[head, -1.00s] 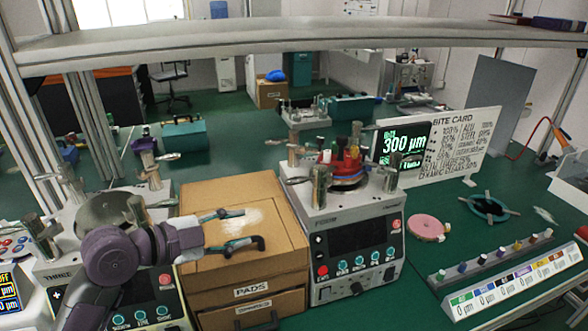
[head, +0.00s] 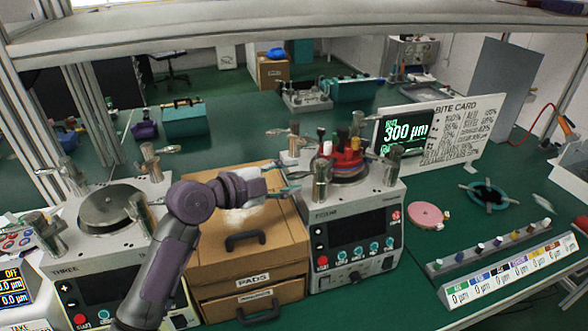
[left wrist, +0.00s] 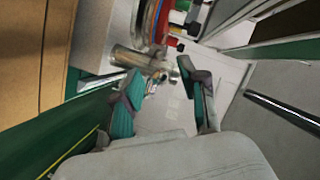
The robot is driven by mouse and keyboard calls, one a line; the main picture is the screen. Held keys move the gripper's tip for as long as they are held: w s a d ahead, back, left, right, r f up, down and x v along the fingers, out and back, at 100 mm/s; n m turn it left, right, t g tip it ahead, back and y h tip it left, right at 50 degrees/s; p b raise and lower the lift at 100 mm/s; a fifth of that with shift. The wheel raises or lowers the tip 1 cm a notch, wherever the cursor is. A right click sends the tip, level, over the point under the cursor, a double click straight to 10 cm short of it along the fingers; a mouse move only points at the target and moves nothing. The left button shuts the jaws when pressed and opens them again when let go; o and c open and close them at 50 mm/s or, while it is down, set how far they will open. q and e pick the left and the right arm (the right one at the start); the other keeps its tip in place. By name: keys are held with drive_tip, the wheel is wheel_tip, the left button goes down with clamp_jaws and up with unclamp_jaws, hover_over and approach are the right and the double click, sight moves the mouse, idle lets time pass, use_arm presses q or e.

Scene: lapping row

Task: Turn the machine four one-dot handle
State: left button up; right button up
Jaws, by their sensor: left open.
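Machine four (head: 328,240) is a white lapping machine with a dark screen and a row of knobs, right of the wooden pads box. Metal posts with handles stand at its top corners: a front left post (head: 321,180), a front right post (head: 392,166) and a back left handle (head: 278,132). I cannot make out dot marks on them. My left gripper (head: 290,181) is open and empty, left of the front left post. In the left wrist view its teal-padded fingers (left wrist: 165,100) are apart, with a metal post (left wrist: 132,58) beyond them. My right gripper is not in view.
The wooden pads box (head: 215,262) stands under my left arm. Machine three (head: 95,260) is to its left. Colored weights (head: 347,160) sit on machine four's plate. A 300 µm display (head: 403,132) and bite card (head: 462,130) stand behind. A pink disc (head: 428,214) lies right.

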use_arm(q)
drive_tip(key=shift+x, duration=0.85)
clamp_jaws()
